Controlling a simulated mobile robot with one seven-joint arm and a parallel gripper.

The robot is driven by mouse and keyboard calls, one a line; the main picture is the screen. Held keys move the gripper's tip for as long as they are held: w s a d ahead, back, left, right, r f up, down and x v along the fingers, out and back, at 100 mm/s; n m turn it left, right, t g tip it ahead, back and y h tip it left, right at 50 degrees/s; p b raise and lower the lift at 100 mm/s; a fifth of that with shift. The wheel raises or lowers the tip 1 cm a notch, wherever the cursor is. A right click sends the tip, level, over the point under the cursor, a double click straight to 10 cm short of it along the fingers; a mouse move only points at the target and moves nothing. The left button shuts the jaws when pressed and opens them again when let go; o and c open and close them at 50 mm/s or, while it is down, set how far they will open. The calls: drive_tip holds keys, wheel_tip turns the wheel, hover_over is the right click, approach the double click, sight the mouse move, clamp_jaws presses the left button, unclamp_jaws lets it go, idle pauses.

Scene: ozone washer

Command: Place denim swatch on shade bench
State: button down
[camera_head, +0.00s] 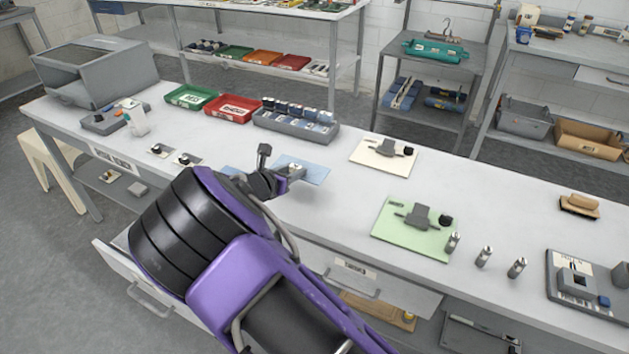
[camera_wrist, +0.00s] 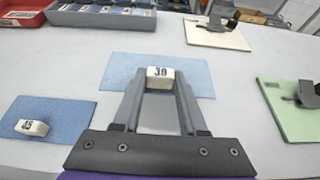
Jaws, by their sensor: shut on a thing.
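A flat, pale blue swatch (camera_wrist: 193,77) carries a white numbered block (camera_wrist: 159,73), and it also shows in the head view (camera_head: 315,172). My gripper (camera_wrist: 159,79) is shut on this block, its fingers covering part of the swatch; in the head view my gripper (camera_head: 281,177) is over the bench's near middle. I cannot tell whether the swatch is raised. A second, deeper blue swatch (camera_wrist: 66,116) with a block marked 45 lies to the left.
A cream board (camera_head: 371,157) and a green board (camera_head: 390,236) with dark clamps lie to the right. A grey rack (camera_head: 283,121), a red tray (camera_head: 222,107) and a green tray (camera_head: 181,96) stand behind. Small metal cylinders (camera_head: 484,257) stand near the front edge.

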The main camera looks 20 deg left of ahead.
sight(294, 196)
drive_tip(key=shift+f+b, duration=0.35)
drive_tip(key=shift+f, duration=2.95)
drive_tip(key=shift+c, duration=2.3)
unclamp_jaws()
drive_tip(key=shift+r, duration=0.2)
drive_tip(key=d+p+v, duration=0.1)
drive_tip(key=v, duration=1.1)
drive_tip(key=shift+a, duration=0.45)
drive_tip(key=shift+f, duration=0.1)
